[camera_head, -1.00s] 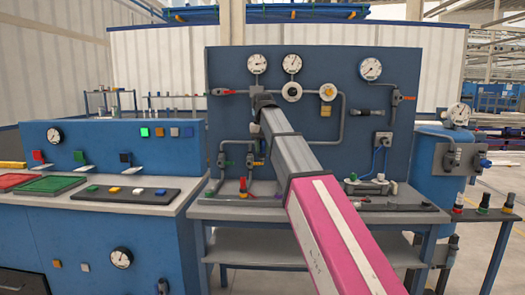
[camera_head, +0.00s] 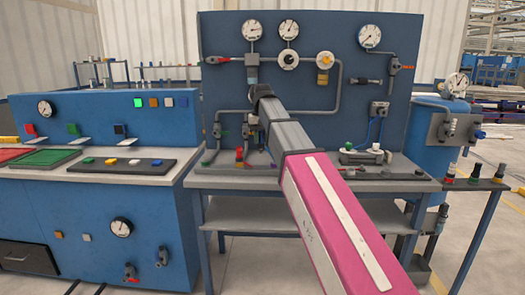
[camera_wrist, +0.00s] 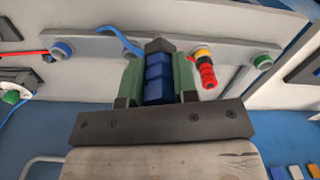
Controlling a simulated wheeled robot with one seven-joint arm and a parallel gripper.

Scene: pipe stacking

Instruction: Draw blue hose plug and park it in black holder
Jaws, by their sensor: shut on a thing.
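In the wrist view my gripper (camera_wrist: 158,85) has its two green fingers closed on the sides of a dark blue plug (camera_wrist: 158,78). A dark grey piece covers the plug's upper end. A light blue hose (camera_wrist: 118,38) curves in from the upper left and reaches the area beside the plug. In the head view my grey and pink arm crosses the bench; the gripper and plug cannot be made out there. I cannot tell which part is the black holder.
A green-capped fitting (camera_wrist: 12,96) is at far left. The head view shows a blue gauge panel (camera_head: 225,95) and left console (camera_head: 110,225).

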